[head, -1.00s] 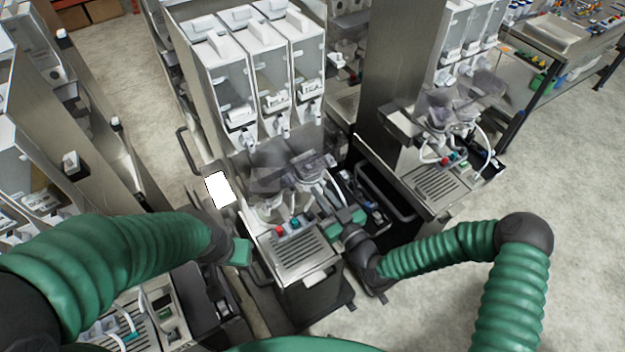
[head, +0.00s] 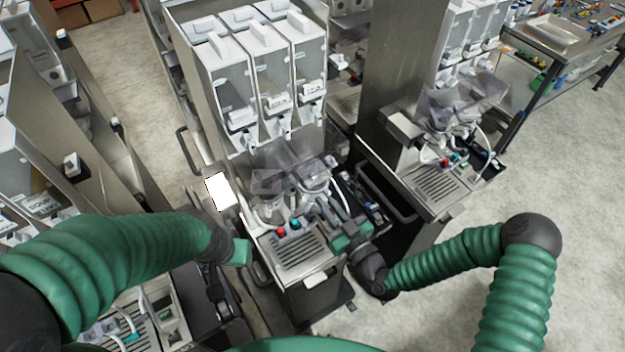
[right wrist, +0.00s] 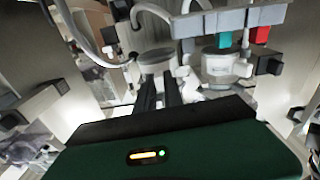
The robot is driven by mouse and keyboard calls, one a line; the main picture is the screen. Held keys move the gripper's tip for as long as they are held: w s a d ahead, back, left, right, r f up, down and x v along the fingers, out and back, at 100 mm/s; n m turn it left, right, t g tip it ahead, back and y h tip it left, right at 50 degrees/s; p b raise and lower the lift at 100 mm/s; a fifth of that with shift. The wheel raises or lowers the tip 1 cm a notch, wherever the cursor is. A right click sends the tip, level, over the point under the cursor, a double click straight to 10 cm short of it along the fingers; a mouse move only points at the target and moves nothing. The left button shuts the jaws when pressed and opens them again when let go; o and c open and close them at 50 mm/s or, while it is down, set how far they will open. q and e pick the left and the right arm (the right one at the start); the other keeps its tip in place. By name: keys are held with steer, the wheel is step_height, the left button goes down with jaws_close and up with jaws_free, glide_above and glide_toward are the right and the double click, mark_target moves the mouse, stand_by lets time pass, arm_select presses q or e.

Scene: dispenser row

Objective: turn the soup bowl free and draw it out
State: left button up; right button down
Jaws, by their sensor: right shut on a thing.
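The dispenser's mixing bowls, pale grey with clear tops, sit beneath its canisters. One bowl (right wrist: 157,61) is straight ahead of my fingers in the right wrist view; a second bowl (right wrist: 222,64) is beside it. In the head view a clear-topped bowl (head: 312,182) shows at the right of the dispenser. I cannot read which is the soup one. My right gripper (right wrist: 160,92) has its dark fingers close together, shut on the bowl ahead; the contact is partly hidden. My left gripper (head: 240,252) is left of the drip tray, its jaws unclear.
White hoses (right wrist: 150,10) run close to the fingers. A second dispenser (head: 435,185) stands to the right. Bare floor (head: 440,300) lies front right.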

steer(key=shift+s+d+f, duration=0.15)
steer(key=shift+s+d, duration=0.1)
steer(key=shift+v, duration=1.25)
steer(key=shift+s+d, duration=0.3)
steer(key=shift+s, duration=0.1)
steer(key=shift+s, duration=0.15)
steer(key=shift+s+d, duration=0.2)
steer(key=shift+s, duration=0.25)
steer(key=b+v, duration=0.1)
steer(key=v, duration=0.7)
steer(key=shift+r, duration=0.5)
steer(key=shift+f, duration=0.1)
